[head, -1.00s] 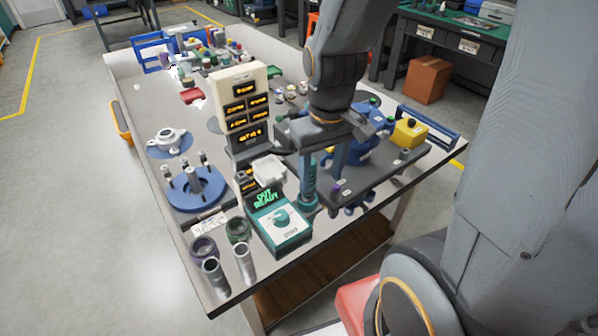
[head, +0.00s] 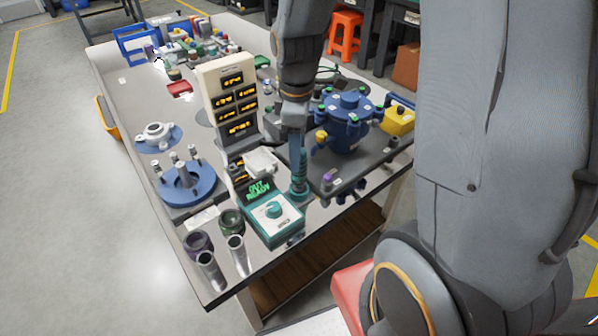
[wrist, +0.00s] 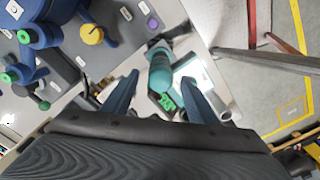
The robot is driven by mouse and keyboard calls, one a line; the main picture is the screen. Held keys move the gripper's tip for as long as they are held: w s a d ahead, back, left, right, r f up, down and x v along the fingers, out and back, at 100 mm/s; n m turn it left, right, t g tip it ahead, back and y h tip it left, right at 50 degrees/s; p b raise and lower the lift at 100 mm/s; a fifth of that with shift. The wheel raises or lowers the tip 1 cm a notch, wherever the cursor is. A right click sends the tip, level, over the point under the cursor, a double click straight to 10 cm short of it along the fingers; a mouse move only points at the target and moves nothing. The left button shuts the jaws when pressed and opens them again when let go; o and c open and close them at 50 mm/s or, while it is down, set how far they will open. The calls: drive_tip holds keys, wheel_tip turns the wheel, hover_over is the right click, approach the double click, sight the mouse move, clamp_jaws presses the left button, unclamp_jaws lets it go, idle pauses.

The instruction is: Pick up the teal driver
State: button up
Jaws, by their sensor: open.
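The teal driver (head: 299,176) stands upright on the table, just right of the teal control box (head: 272,215). In the wrist view the driver (wrist: 160,72) shows between my two fingers, its far end dark. My gripper (head: 294,145) is above the driver in the head view, seen edge-on. In the wrist view my gripper (wrist: 160,79) is open, with a clear gap on both sides of the driver. I cannot tell how far the fingertips are above or beside its handle.
A tall cream display panel (head: 231,100) stands left of my gripper. A blue valve body (head: 347,122) on a dark plate is to the right. Two metal tubes (head: 238,256) stand at the front, and a blue flanged base (head: 186,186) is at left.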

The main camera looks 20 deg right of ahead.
sight(299, 175)
drive_tip(key=shift+s+d+f+p, duration=0.1)
drive_tip(key=shift+f+p, duration=0.2)
drive_tip(key=shift+f, duration=0.95)
drive_tip(key=shift+s+d+f+p, duration=0.1)
drive_tip(key=shift+f+p, duration=0.15)
drive_tip(key=shift+f, duration=0.95)
drive_tip(key=shift+w, duration=0.1)
drive_tip(key=c, duration=1.3)
